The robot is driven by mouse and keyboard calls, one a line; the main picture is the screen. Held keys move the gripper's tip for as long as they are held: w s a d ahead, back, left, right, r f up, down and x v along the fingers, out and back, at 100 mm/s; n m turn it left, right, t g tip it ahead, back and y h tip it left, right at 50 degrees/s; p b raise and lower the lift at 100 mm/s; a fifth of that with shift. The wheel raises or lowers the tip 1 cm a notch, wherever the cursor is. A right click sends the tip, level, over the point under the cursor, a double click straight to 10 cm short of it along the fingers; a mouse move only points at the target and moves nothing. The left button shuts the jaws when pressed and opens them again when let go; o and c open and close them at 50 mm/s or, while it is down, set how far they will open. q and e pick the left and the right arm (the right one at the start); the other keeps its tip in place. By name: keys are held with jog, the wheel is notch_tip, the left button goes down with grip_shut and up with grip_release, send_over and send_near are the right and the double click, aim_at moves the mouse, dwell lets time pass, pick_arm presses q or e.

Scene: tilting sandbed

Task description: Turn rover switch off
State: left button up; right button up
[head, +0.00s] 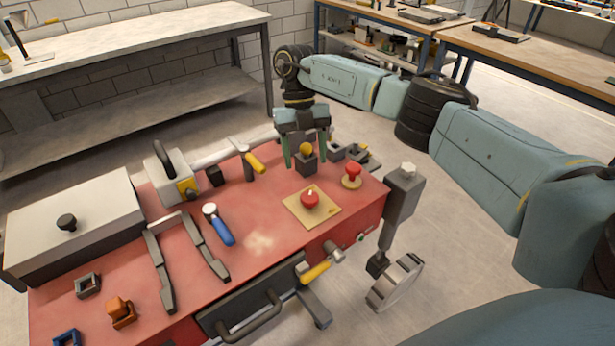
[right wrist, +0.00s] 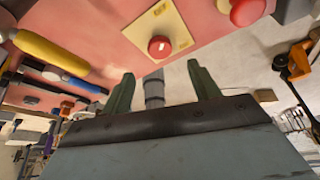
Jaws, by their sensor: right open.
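The rover is a red-topped body (head: 262,240) with a metal wheel (head: 396,283) at its right. A round red knob with a pale mark (head: 310,199) sits on a square tan plate (head: 297,216) on it; the knob also shows in the right wrist view (right wrist: 160,46). Which control is the rover switch is not labelled. My right gripper (head: 305,158) is open, green fingers pointing down, at the far edge of the top, behind the red knob. In the right wrist view its fingers (right wrist: 162,85) are apart, with the knob beyond them. My left gripper is not in view.
A red mushroom button (head: 352,171) stands right of the plate. A dark block with a yellow knob (head: 306,153) shows between the fingers in the head view; contact is unclear.

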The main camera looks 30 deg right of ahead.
jog(key=shift+v, duration=2.35)
jog(key=shift+f, duration=0.1)
